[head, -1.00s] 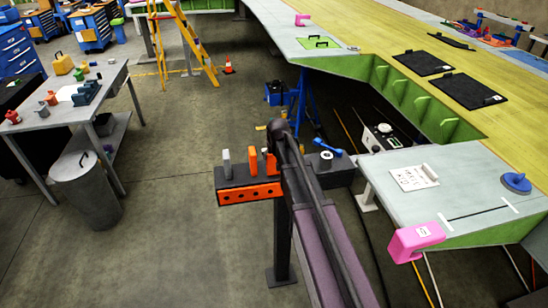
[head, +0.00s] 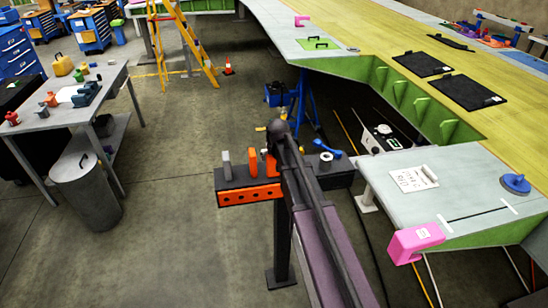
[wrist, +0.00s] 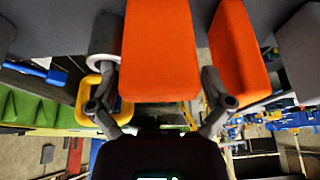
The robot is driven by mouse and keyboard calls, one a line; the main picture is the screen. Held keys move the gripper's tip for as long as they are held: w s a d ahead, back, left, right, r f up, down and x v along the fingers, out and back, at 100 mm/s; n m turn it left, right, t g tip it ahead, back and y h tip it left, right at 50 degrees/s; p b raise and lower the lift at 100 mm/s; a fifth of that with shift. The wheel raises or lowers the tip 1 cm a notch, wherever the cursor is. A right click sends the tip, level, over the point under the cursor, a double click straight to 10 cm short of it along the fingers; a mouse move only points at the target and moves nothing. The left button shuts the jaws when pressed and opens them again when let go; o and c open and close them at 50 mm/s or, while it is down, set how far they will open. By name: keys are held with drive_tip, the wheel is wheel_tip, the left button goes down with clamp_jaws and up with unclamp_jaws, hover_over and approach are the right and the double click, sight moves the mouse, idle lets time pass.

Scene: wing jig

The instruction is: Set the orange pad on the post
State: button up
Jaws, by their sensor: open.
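Two orange pads stand upright on a dark rack with an orange, holed front (head: 250,194). One orange pad (wrist: 160,50) stands between the two fingers of my gripper (wrist: 158,108) in the wrist view. The other orange pad (wrist: 236,52) is just to the right, outside the fingers. My gripper is open, its fingers apart on either side of the nearer pad. In the head view one orange pad (head: 253,163) shows clearly. My own arm hides the gripper there. I cannot tell which part is the post; a dark upright (head: 282,245) carries the rack.
A grey block (head: 226,163) stands left of the pads. A pale ring (head: 326,157) and a blue tool (head: 324,144) lie on the rack's right end. The wing panel (head: 440,185) with a pink block (head: 415,242) is at the right.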

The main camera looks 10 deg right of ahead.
drive_tip(key=p+v, duration=1)
drive_tip(key=v, duration=0.1)
drive_tip(key=shift+s+r, duration=0.15)
drive_tip(key=shift+r, duration=0.2)
idle(0.7)
drive_tip(key=s+f+g, duration=0.1)
drive_tip(key=s+g, duration=0.3)
drive_tip(key=s, duration=1.8)
drive_tip(key=shift+s+a+f+g, duration=0.25)
drive_tip(key=shift+s+g, duration=0.05)
drive_tip(key=shift+s, duration=0.05)
